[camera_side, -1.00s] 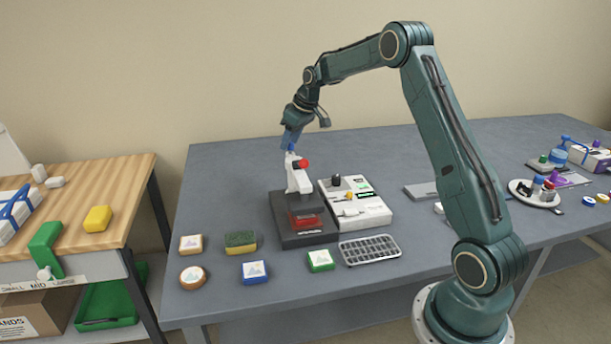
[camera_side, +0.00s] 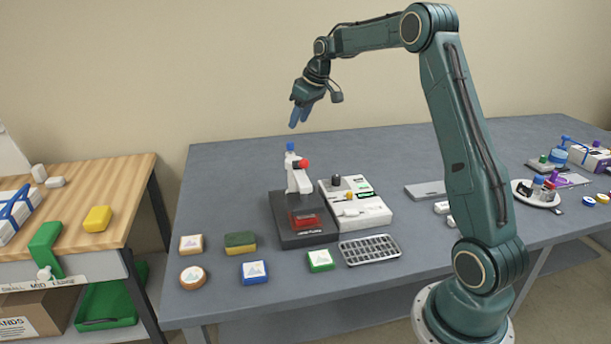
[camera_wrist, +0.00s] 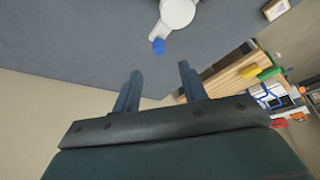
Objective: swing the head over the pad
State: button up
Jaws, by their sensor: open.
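A machine with a black base (camera_side: 285,238) stands on the grey table. Its white post and head (camera_side: 297,180) carry a blue knob (camera_side: 290,147) on top and a red knob (camera_side: 301,164) at the side. A red pad (camera_side: 306,220) lies on the base, in front of the post. My gripper (camera_side: 298,117) is open and empty, above and apart from the blue knob. In the wrist view the blue knob (camera_wrist: 158,46) sits just beyond the gap between my spread fingers (camera_wrist: 159,70). I cannot tell exactly how the head lies over the pad.
A white control box (camera_side: 365,215) stands right of the base, with a slotted metal tray (camera_side: 370,250) in front. A sponge (camera_side: 240,243) and several small coloured blocks lie at the front left. A wooden side table (camera_side: 115,190) stands left. Air around my gripper is clear.

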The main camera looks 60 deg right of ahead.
jog(key=shift+v, duration=3)
jog(key=s+a+r, duration=0.3)
jog(key=s+a, duration=0.3)
jog(key=a, duration=0.4)
jog(key=s+a+r, duration=0.2)
jog(key=s+a, duration=0.5)
jog(key=a, duration=0.3)
jog(key=s+a+f, duration=0.3)
jog(key=s, duration=0.6)
jog(key=s+a+f+t, duration=0.1)
jog(key=s+a+f, duration=0.3)
jog(key=s, duration=0.5)
jog(key=shift+a, duration=0.3)
